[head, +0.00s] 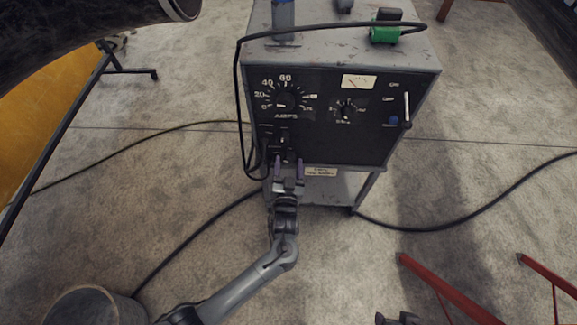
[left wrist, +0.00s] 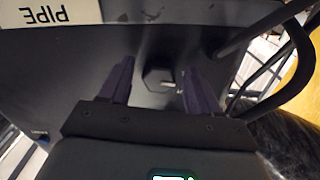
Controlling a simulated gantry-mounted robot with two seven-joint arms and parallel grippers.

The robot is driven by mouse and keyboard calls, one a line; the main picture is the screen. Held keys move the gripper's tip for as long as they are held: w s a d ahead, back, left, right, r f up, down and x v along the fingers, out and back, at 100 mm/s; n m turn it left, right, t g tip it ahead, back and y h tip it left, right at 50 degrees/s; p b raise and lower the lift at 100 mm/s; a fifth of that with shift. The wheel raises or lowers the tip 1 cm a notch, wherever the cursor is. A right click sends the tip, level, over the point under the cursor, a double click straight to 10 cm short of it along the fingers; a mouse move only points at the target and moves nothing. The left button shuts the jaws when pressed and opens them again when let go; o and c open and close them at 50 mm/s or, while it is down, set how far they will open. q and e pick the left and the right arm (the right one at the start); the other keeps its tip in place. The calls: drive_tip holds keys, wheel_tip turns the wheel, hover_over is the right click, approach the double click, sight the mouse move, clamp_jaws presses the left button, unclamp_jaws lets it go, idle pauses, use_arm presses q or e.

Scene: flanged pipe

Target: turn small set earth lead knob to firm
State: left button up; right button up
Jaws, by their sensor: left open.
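The small welding set (head: 345,140) is a grey box with a black front panel. My left gripper (head: 288,164) is at the lower left of that panel, its two purple fingers pointing at it. In the left wrist view the gripper (left wrist: 160,82) is open, and a dark angular knob (left wrist: 160,78) on the panel shows between the fingers, with space on both sides. I cannot read its marking. In the head view the fingers largely hide this knob. Part of my right gripper (head: 397,319) shows at the bottom edge; its jaws are unclear.
A black cable (head: 238,100) hangs down the set's left side, close to the left gripper, and cables (left wrist: 270,80) show at the right in the wrist view. A large dial (head: 284,103) and smaller knob (head: 346,110) sit higher. Red metal legs (head: 450,285) stand at lower right.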

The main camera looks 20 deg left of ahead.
use_arm(q)
drive_tip(key=c, duration=1)
drive_tip(key=shift+r+m+p, duration=0.25)
drive_tip(key=shift+m+p, duration=0.55)
drive_tip(key=shift+p, duration=0.45)
drive_tip(key=shift+c, duration=0.2)
drive_tip(key=m+p, duration=0.4)
drive_tip(key=shift+a, duration=0.2)
drive_tip(key=m+p, duration=0.3)
drive_tip(key=m, duration=0.1)
drive_tip(key=shift+m, duration=0.4)
drive_tip(key=m+p, duration=0.1)
drive_tip(key=m, duration=0.3)
drive_tip(key=shift+a+r+m+p, duration=0.1)
drive_tip(key=shift+m+p, duration=0.3)
